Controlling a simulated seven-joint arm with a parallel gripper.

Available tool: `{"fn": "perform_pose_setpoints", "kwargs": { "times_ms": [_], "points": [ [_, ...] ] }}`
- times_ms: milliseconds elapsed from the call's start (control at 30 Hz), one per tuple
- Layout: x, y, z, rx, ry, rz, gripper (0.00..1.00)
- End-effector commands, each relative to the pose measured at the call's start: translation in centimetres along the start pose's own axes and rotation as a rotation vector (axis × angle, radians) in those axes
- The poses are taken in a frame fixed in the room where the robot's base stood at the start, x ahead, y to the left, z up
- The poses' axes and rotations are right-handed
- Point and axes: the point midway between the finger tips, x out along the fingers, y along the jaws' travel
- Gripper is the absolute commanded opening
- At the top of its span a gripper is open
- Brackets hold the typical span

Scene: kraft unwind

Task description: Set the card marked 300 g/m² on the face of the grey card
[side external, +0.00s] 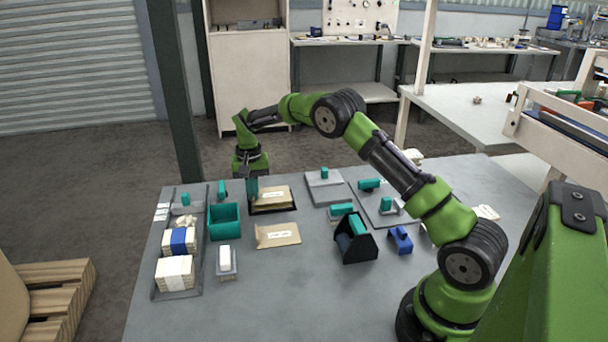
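Two brown kraft cards or packs with white labels show on the table. One (274,204) lies in a dark shallow tray, and the other (278,237) lies flat in front of it. The print is too small to read, so I cannot tell which says 300 g/m². A grey plate (330,195) with a teal grip lies to their right, and a larger grey plate (372,211) lies farther right. I cannot tell which is the grey card. My gripper (252,178) points down at the left edge of the dark tray, by an upright teal block. Its fingertips are unclear.
A teal open box (224,222) stands left of the cards. A long grey tray (179,294) with banded stacks is at far left. A black holder (356,249) and a blue piece (399,240) stand right. The front middle of the table is clear.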

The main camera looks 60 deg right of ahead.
Motion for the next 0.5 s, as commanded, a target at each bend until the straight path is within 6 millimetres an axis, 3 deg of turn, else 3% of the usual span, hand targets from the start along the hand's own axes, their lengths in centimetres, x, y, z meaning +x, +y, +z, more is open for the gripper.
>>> {"fn": "perform_pose_setpoints", "kwargs": {
  "times_ms": [500],
  "points": [
    [0.49, 0.00, 0.01, 0.000, 0.000, 0.000, 0.00]
  ]
}}
